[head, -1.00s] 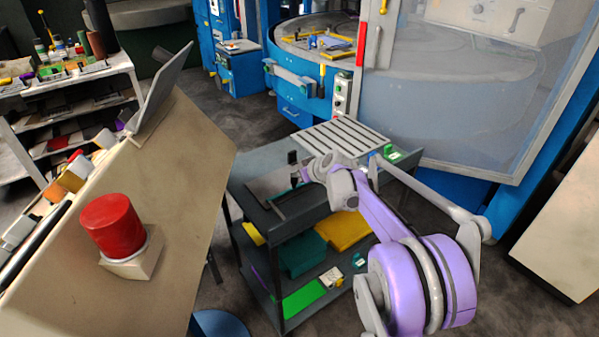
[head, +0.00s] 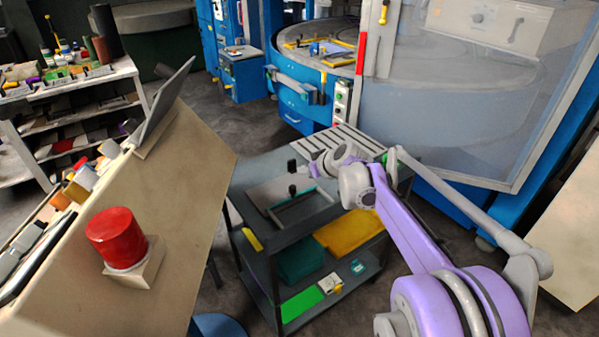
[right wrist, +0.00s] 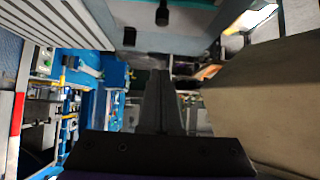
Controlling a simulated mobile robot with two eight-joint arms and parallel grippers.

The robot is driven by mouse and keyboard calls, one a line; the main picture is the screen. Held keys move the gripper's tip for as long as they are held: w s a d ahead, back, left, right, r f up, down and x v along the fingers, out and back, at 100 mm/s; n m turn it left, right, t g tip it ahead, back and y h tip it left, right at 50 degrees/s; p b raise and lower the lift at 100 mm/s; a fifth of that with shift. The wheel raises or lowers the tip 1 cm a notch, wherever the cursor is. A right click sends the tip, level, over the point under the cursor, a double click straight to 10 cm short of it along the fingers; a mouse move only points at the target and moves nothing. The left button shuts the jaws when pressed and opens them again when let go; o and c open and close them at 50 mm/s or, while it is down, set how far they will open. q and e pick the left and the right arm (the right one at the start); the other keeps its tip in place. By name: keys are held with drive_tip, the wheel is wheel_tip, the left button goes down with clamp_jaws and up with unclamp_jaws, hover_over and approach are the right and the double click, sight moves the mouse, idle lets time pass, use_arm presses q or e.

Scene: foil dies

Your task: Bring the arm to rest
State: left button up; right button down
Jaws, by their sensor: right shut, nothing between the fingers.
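My right arm, purple and grey, comes in from the lower right of the head view and reaches over a dark grey cart (head: 258,222). My right gripper (head: 313,168) is small and partly hidden behind my wrist, above the cart top. In the right wrist view its two dark fingers (right wrist: 162,85) lie together with nothing between them. My left gripper is in neither view.
A slatted plate (head: 350,143) and a dark frame with a black knob (head: 300,206) lie on the cart. A beige console with a red button (head: 116,238) stands left. A blue machine with a clear door (head: 450,110) stands behind.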

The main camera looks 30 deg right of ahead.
drive_tip(key=s+a+f+g+p, duration=0.1)
drive_tip(key=s+a+f+g, duration=0.15)
drive_tip(key=s+a, duration=1.35)
drive_tip(key=s+a+f+g, duration=0.1)
drive_tip(key=s+f, duration=0.2)
drive_tip(key=s, duration=0.5)
drive_tip(key=s+a+f+m+g+p, duration=0.1)
drive_tip(key=s+f, duration=0.3)
drive_tip(key=s, duration=0.5)
drive_tip(key=shift+a+f+h, duration=0.15)
drive_tip(key=shift+a+h, duration=0.25)
drive_tip(key=shift+a, duration=0.4)
drive_tip(key=shift+s+g, duration=0.1)
drive_tip(key=shift+g, duration=0.15)
